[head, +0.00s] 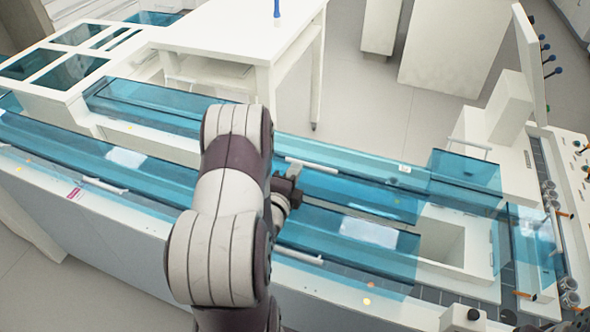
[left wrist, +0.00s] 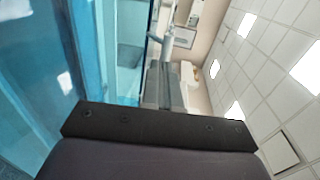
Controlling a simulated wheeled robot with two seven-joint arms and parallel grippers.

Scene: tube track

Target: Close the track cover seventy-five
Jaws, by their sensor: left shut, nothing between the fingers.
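The track is roofed by long translucent blue covers. A front cover (head: 365,258) has a white handle bar (head: 300,255) on its near edge. A rear cover (head: 350,192) has a white handle (head: 312,164) close to my left gripper. I cannot read which cover is seventy-five. My left gripper (head: 291,178) is shut and empty, just above the covers by the rear handle; I cannot tell whether it touches. My left arm hides the middle of the track. My right gripper is not in view.
An uncovered recess (head: 440,240) lies right of the front cover. A blue panel (head: 535,250) stands at the right end, near orange-handled parts and several round cups. A white table (head: 235,35) stands behind the track. Grey floor shows beyond.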

